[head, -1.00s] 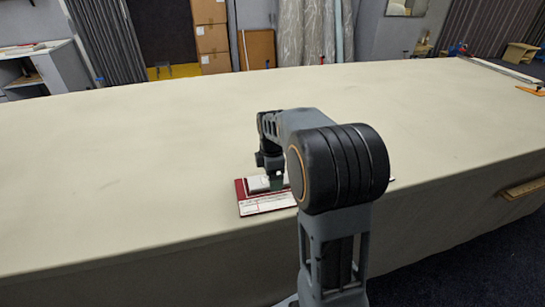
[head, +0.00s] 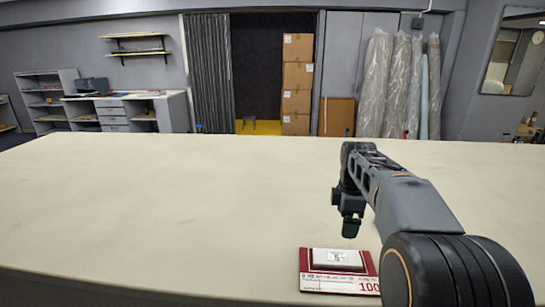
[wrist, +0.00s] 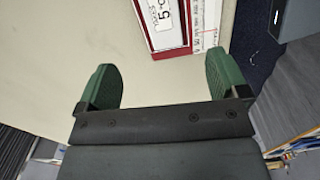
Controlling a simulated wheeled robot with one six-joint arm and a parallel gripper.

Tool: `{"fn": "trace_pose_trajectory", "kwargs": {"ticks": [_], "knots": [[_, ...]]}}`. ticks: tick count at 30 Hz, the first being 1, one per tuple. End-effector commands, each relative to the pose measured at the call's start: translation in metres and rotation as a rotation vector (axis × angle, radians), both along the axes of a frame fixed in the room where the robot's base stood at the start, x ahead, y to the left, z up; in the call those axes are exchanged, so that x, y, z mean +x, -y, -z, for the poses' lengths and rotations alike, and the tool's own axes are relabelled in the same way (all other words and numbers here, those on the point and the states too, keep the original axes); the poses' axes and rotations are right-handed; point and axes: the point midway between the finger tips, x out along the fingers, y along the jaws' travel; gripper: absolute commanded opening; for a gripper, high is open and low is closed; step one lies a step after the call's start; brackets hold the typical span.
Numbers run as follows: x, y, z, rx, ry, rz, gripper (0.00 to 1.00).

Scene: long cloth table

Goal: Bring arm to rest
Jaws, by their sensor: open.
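My arm reaches out over the cloth table (head: 150,210) from the lower right of the head view. My gripper (head: 350,228) hangs from its end with the jaws pointing down, above and behind a red and white board. In the wrist view my gripper (wrist: 163,78) shows two green fingers spread wide apart, with nothing between them.
The red and white board (head: 315,284) lies near the table's front edge with a small white box (head: 337,259) on it. The wrist view shows part of the board (wrist: 150,36). The table's left and middle are bare. Cartons (head: 297,75) stand beyond.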

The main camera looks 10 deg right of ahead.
Motion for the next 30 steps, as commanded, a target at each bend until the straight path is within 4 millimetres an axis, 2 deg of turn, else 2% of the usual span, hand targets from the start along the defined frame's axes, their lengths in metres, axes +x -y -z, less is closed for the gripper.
{"fn": "trace_pose_trajectory", "kwargs": {"ticks": [2,4,6,8,11,16,19,24,30], "knots": [[0.003,0.001,0.0,-0.003,0.02,0.096,0.93],[0.005,0.001,0.009,-0.003,0.031,0.238,0.93],[-0.001,0.0,0.026,0.001,0.03,0.423,0.93],[-0.011,-0.006,0.034,0.005,0.046,0.595,0.93],[-0.036,-0.023,0.04,0.023,0.084,0.871,0.93],[-0.094,-0.06,0.044,0.094,0.162,1.251,0.93],[-0.124,-0.077,0.046,0.137,0.193,1.345,0.93],[-0.155,-0.093,0.043,0.174,0.227,1.318,0.93],[-0.16,-0.1,0.028,0.21,0.265,1.279,0.93]]}}
